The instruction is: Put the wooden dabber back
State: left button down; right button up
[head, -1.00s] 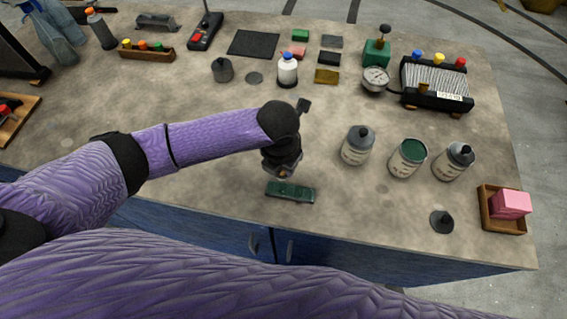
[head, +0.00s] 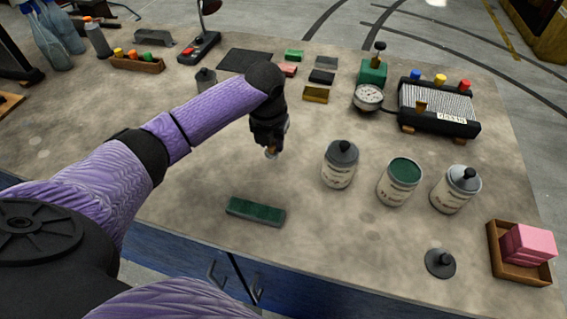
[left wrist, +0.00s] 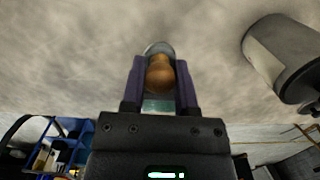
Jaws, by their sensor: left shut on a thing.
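My left gripper (head: 270,150) is shut on the wooden dabber (head: 271,154) and holds it above the middle of the bench. In the left wrist view the dabber's rounded brown wooden end (left wrist: 160,74) shows between the two fingers (left wrist: 160,85). A pale rounded shape shows just beyond it, and I cannot tell what it is. The green coach piece (head: 256,211) lies near the bench's front edge, below and in front of the gripper. An open jar of green paint (head: 405,172) stands to the right. My right gripper is not in view.
Two grey-topped jars (head: 340,164) (head: 456,189) flank the open one. A loose dark lid (head: 440,262) lies in front, beside a wooden tray (head: 512,268) with a pink block. A gauge (head: 368,97) and black rack (head: 438,108) stand behind. The bench between gripper and coach piece is clear.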

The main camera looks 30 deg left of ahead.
aim_at(272, 155)
pick_arm(q)
notch_tip(272, 155, down, 4)
jog(key=shift+f+b, duration=0.2)
jog(key=shift+b, duration=0.35)
jog(key=shift+r, duration=0.1)
jog(key=c, duration=0.8)
grip_release()
jog(key=o, duration=0.4)
jog(key=shift+o, duration=0.2)
jog(key=r+p, duration=0.1)
jog(key=r, duration=0.2)
jog(key=r+p, duration=0.1)
jog(key=r, duration=0.3)
jog(key=s+r+p, duration=0.1)
jog(key=r, duration=0.3)
jog(key=shift+s+d+p, duration=0.1)
jog(key=shift+d+p, duration=0.1)
jog(key=shift+p, duration=0.15)
jog(key=shift+s+r, duration=0.1)
jog(key=shift+r, duration=0.4)
